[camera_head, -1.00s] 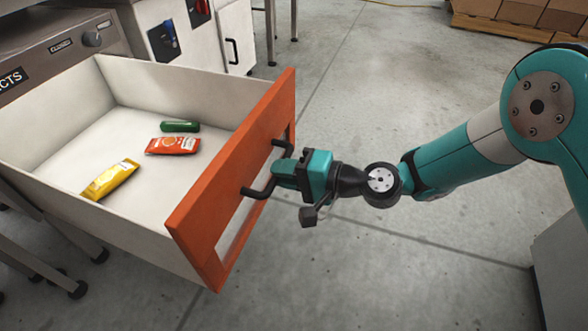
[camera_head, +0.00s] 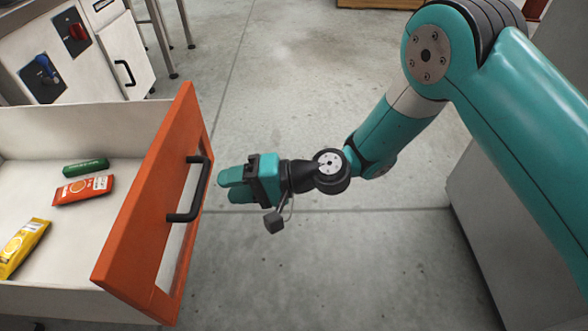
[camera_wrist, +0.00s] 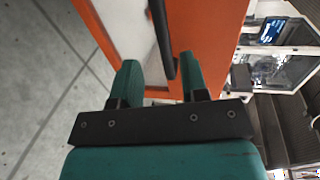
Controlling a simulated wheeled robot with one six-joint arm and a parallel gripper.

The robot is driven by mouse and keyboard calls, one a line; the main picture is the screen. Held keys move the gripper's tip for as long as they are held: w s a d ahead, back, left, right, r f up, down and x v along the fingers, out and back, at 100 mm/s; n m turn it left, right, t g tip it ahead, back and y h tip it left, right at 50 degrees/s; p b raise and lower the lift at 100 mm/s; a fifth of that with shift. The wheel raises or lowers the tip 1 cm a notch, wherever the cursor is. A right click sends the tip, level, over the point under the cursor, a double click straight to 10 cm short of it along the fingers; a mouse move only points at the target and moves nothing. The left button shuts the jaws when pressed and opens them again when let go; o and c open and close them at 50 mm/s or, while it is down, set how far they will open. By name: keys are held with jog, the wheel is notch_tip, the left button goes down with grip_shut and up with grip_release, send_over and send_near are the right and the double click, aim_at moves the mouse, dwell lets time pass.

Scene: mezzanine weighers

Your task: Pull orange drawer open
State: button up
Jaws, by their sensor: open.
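The orange drawer (camera_head: 135,240) stands pulled out, its inside in view in the head view. Its black bar handle (camera_head: 203,187) is on the front face. My gripper (camera_head: 224,186) is open and empty, a little to the right of the handle and apart from it. In the wrist view the two teal fingers of my gripper (camera_wrist: 160,72) point toward the orange front (camera_wrist: 207,32), with the black handle (camera_wrist: 162,38) just beyond and between them.
In the drawer lie a green packet (camera_head: 86,166), a red packet (camera_head: 83,190) and a yellow packet (camera_head: 22,247). A white cabinet (camera_head: 75,75) stands behind the drawer. Concrete floor (camera_head: 290,95) is free to the right of the drawer.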

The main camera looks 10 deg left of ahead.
jog(key=p+v, duration=0.3)
jog(key=v, duration=0.9)
jog(key=shift+f, duration=0.1)
jog(key=s+d+r+n+h, duration=0.2)
jog(key=d+r+n+h, duration=0.15)
jog(key=r, duration=0.35)
jog(key=s+d+r+n+h, duration=0.2)
jog(key=s+d+r+h, duration=0.15)
jog(key=r, duration=0.45)
jog(key=s+d+r+t+h+p, duration=0.1)
jog(key=s+d+r+h, duration=0.1)
jog(key=s+d+r, duration=0.3)
jog(key=s+d+r+t+h, duration=0.1)
jog(key=s+d+r+h, duration=0.15)
jog(key=d, duration=0.55)
notch_tip(320, 180, up, 37)
jog(key=p, duration=3.8)
jog(key=shift+s, duration=0.2)
